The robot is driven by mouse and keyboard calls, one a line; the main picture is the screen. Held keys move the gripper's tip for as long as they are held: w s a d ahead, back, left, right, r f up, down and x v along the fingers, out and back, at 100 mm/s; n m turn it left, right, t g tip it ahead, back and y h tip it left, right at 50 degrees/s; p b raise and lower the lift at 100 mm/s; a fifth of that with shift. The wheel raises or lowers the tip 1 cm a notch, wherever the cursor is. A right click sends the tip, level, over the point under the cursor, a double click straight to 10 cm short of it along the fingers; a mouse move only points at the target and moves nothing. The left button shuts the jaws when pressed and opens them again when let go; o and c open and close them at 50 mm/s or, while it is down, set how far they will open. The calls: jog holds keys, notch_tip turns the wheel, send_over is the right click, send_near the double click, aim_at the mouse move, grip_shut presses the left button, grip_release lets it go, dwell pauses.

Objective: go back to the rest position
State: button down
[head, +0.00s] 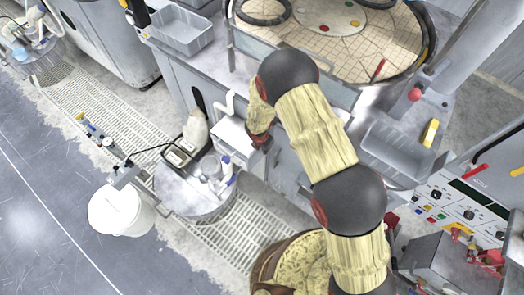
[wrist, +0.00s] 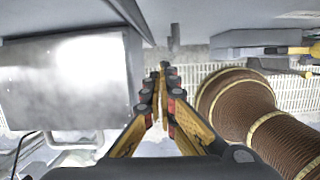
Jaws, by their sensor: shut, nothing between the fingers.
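My gripper (wrist: 163,78) shows in the wrist view with its yellow and black fingers drawn together at the tips and nothing between them. In the head view my arm, yellow with dark round joints, rises from the bottom right and bends down at its upper end beside the bench. The fingers cannot be made out clearly in that view. The gripper holds no object.
The round polishing platen (head: 335,45) lies behind my arm. A grey tray (head: 398,150) is to its right, another tray (head: 180,35) at upper left. A control panel (head: 465,205) stands at right. A white bucket (head: 118,212) and a round drum (head: 195,200) stand left.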

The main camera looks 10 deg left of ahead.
jog(key=shift+v, duration=1)
